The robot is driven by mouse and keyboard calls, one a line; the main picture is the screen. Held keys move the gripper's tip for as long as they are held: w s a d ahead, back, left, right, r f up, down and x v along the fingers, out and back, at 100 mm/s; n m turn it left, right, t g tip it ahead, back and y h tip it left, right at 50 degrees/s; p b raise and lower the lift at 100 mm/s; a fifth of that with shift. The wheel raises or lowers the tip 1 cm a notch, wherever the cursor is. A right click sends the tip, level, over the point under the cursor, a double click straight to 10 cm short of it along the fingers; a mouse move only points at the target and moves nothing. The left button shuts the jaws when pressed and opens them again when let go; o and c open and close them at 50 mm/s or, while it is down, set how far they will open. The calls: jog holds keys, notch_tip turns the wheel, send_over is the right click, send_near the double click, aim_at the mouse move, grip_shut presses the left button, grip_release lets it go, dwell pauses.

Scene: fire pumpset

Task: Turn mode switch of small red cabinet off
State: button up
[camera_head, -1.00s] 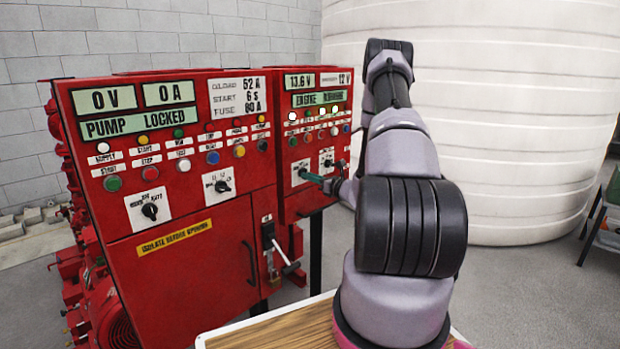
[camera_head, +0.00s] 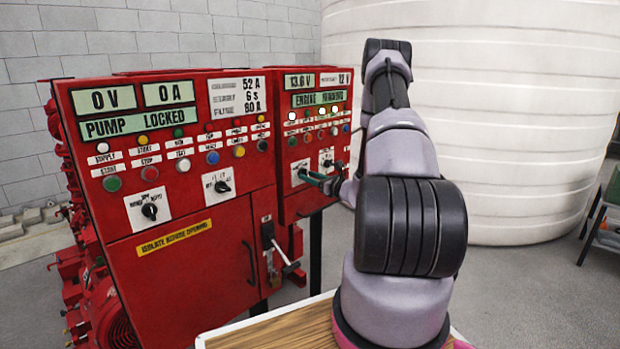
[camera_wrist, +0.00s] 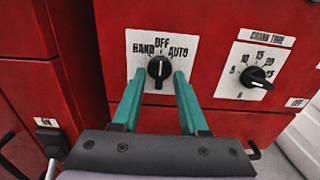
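The small red cabinet (camera_head: 290,215) stands right of the larger one in the head view. Its mode switch (camera_wrist: 159,69) is a black knob on a white plate marked HAND, OFF and AUTO in the wrist view. The knob's handle and white line stand about upright, in line with OFF. My gripper (camera_wrist: 158,75) has its teal fingers on either side of the knob, with a narrow gap visible at each side. It is open around the knob. In the head view my gripper (camera_head: 322,182) is at the cabinet front, partly hiding the switch plate (camera_head: 300,173).
A crank time dial (camera_wrist: 257,80) sits right of the mode switch. The larger red cabinet (camera_head: 200,265) carries its own knobs, buttons and a lever handle (camera_head: 287,262). A big white tank (camera_head: 510,120) stands behind my arm.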

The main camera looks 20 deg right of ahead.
jog(key=v, duration=1)
jog(key=shift+s, duration=0.35)
jog(key=shift+d, duration=0.1)
